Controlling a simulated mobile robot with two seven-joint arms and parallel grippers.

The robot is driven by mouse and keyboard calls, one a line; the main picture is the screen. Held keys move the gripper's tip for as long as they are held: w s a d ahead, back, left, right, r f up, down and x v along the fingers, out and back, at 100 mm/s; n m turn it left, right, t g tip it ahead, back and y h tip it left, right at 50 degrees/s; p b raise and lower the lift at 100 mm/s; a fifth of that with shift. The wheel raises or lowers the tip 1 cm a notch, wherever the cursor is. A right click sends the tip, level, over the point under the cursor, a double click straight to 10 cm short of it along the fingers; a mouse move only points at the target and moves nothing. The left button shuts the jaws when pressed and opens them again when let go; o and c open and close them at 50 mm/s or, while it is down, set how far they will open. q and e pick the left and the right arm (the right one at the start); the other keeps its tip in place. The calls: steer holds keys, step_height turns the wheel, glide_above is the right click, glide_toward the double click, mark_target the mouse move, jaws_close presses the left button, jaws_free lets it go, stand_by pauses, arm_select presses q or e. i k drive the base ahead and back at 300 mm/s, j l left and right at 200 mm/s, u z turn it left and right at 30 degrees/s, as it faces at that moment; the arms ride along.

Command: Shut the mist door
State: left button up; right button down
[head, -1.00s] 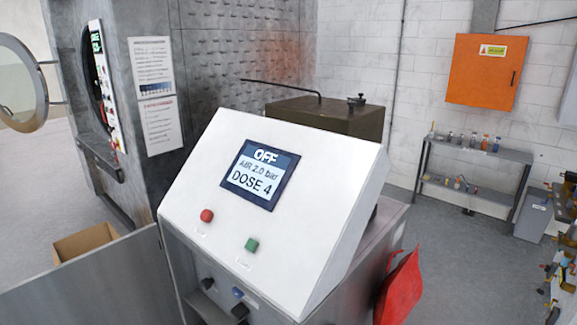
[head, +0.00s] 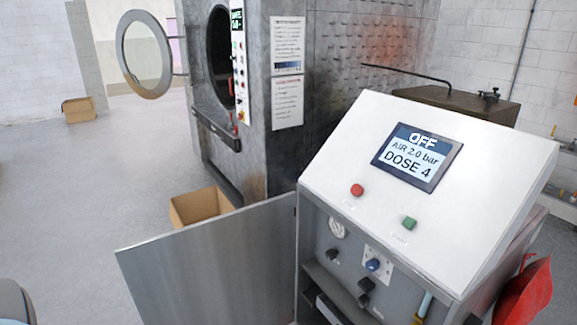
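The white console (head: 345,170) stands on a metal cabinet at right. Its screen reads OFF, AIR 2.0 bar, DOSE 4. A flat grey door (head: 215,270), seemingly the mist door, stands swung open to the left from the cabinet's front left edge. The open front shows a gauge (head: 337,228), a blue knob (head: 373,264) and dark fittings inside. The door's lower part is cut off by the frame. Neither of my grippers is in view.
A washer (head: 255,150) stands behind, its round glass door (head: 143,54) open to the left. A cardboard box (head: 198,204) sits on the floor behind the grey door. Another box (head: 78,109) lies far left. A red thing (head: 525,292) hangs at right.

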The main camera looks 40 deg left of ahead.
mark_target(236, 267)
steer(key=k+j+z, duration=0.1)
steer(key=j, duration=0.3)
steer(key=k+j+z, duration=0.1)
steer(key=k+j, duration=0.15)
steer(key=j, duration=0.15)
steer(key=k+j, duration=0.15)
steer(key=j, duration=0.25)
steer(key=k+j+z, duration=0.15)
steer(key=j, duration=0.25)
steer(key=k+j+z, duration=0.1)
steer(key=k+j, duration=0.15)
steer(key=k+j+z, duration=0.1)
steer(key=j, duration=0.3)
steer(key=k+j, duration=0.2)
steer(key=j, duration=0.15)
steer(key=k+j+z, duration=0.15)
steer(key=j, duration=0.2)
steer(key=k+j, duration=0.1)
steer(key=j, duration=0.25)
steer(key=k+j+z, duration=0.15)
steer(key=j, duration=0.6)
steer(key=j+z, duration=0.1)
steer(key=j, duration=0.45)
steer(key=k+j+z, duration=0.15)
steer(key=j, duration=0.35)
steer(key=j+z, duration=0.4)
steer(key=j, duration=2.15)
